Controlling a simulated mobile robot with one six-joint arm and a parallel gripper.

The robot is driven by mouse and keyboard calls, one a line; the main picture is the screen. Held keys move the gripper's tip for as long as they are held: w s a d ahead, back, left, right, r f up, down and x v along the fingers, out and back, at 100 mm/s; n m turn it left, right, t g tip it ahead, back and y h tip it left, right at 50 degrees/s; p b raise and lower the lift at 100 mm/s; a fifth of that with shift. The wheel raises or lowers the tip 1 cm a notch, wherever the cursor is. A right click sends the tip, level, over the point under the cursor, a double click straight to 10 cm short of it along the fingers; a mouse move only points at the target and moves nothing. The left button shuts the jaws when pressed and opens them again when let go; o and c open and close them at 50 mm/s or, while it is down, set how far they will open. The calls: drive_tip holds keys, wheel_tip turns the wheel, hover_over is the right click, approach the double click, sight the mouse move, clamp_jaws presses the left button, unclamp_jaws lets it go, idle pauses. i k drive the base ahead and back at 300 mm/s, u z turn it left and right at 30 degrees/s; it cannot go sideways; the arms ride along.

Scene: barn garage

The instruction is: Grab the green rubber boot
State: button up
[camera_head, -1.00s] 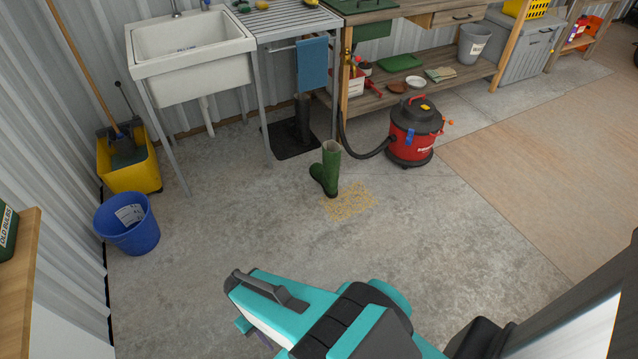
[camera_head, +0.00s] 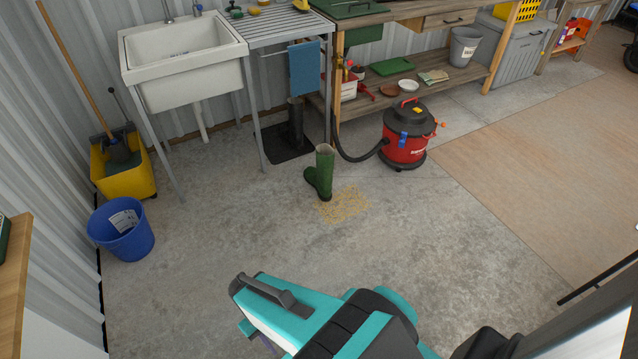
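The green rubber boot (camera_head: 322,174) stands upright on the concrete floor near the middle of the view, its toe pointing left. It stands beside a patch of yellowish crumbs (camera_head: 345,204). My teal arm reaches in from the bottom of the view, well short of the boot, with bare floor between them. Its dark grey end part (camera_head: 268,293) shows at the lower middle, but I cannot make out two fingertips or a gap between them. Nothing held is visible.
A red shop vacuum (camera_head: 405,145) with a black hose stands right behind the boot. A dark boot (camera_head: 296,122) stands on a black mat (camera_head: 282,154) under the sink stand. A blue bucket (camera_head: 122,236) and yellow mop bucket (camera_head: 128,178) are at left.

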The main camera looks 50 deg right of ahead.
sight(320, 177)
drive_tip(key=z, duration=0.05)
drive_tip(key=i, duration=0.9)
drive_tip(key=u, duration=0.05)
